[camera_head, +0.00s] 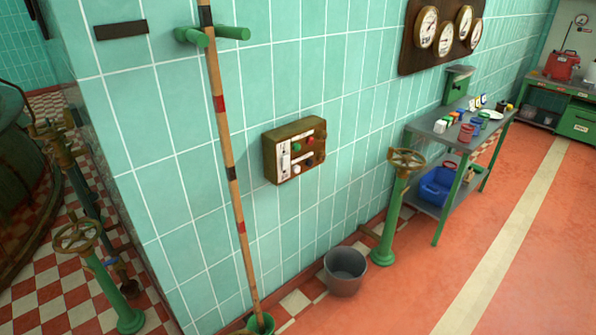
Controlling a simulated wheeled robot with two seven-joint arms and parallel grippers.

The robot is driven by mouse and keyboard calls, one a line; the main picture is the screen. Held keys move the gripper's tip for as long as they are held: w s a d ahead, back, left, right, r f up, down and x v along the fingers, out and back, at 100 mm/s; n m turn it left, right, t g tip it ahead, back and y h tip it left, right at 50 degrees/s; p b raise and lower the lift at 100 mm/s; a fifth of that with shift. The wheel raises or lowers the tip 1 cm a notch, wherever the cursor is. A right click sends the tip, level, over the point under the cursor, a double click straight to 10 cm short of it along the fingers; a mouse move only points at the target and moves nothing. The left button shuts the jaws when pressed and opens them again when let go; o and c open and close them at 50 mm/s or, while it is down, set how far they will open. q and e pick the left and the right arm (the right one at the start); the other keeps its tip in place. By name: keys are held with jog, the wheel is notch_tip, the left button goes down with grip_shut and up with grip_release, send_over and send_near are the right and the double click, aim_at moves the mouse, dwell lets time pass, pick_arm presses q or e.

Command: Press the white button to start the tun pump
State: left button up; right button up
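A brown-olive control box (295,151) is mounted on the teal tiled wall, near the middle of the head view. Its front has a pale upright strip (284,161) on the left and small round buttons to the right of it. A green button (297,147) and a red button (310,140) are in the upper part. A small white button (296,168) seems to sit lower, below the green one; its detail is too small to be sure. Neither of my grippers is in view, and nothing covers the box front.
A long striped pole (228,165) leans on the wall left of the box. A grey bucket (345,271) and a green valve post (388,222) stand on the floor below and right. A metal table (427,127) is farther right. Open red floor (410,295) lies in front.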

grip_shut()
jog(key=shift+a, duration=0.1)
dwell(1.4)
